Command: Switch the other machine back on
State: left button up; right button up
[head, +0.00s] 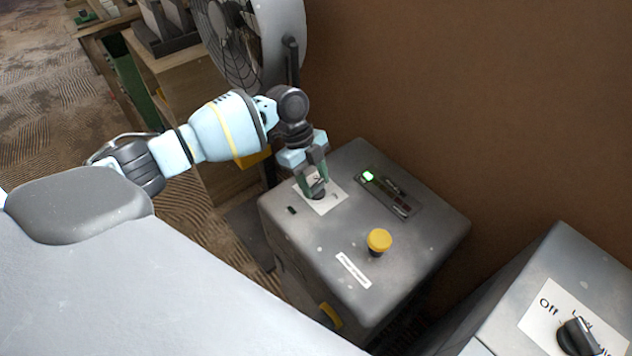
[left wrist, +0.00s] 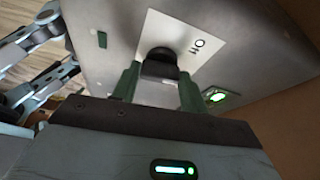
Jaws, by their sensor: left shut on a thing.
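A grey machine (head: 300,240) stands in the middle of the head view. On its top, a black rotary knob (head: 318,194) sits on a white label plate (head: 330,205). My left gripper (head: 314,184) is shut on this knob from above. In the left wrist view the green fingers of the gripper (left wrist: 158,82) lie on both sides of the knob (left wrist: 160,62), next to a mark reading "Off" (left wrist: 194,47). A green light (head: 368,176) glows on the machine's top. A second grey machine (head: 520,285) at the lower right has its own black knob (head: 578,337).
A yellow button (head: 379,240) and a white strip label (head: 353,270) are on the middle machine. A large fan (head: 275,40) stands behind it, near a wooden bench (head: 180,75). A brown wall (head: 480,100) rises on the right.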

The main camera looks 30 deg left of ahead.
pick_arm(q)
jog(key=shift+w+f+m+g+b, duration=0.1)
jog(key=shift+m+g+b, duration=0.3)
jog(key=shift+m, duration=0.6)
jog(key=m+b, duration=0.1)
jog(key=m, duration=0.1)
jog(key=m+g+y, duration=0.1)
jog(key=m, duration=0.1)
jog(key=shift+w+d+g+b, duration=0.1)
jog(key=shift+d+g+b, duration=0.05)
jog(key=shift+g+b, duration=0.2)
jog(key=m+y+b, duration=0.1)
jog(key=m, duration=0.2)
jog(key=shift+w+m+g, duration=0.1)
jog(key=shift+m+g, duration=0.25)
jog(key=shift+m, duration=0.35)
jog(key=shift+y, duration=0.3)
jog(key=o, duration=1)
jog(key=shift+r, duration=0.2)
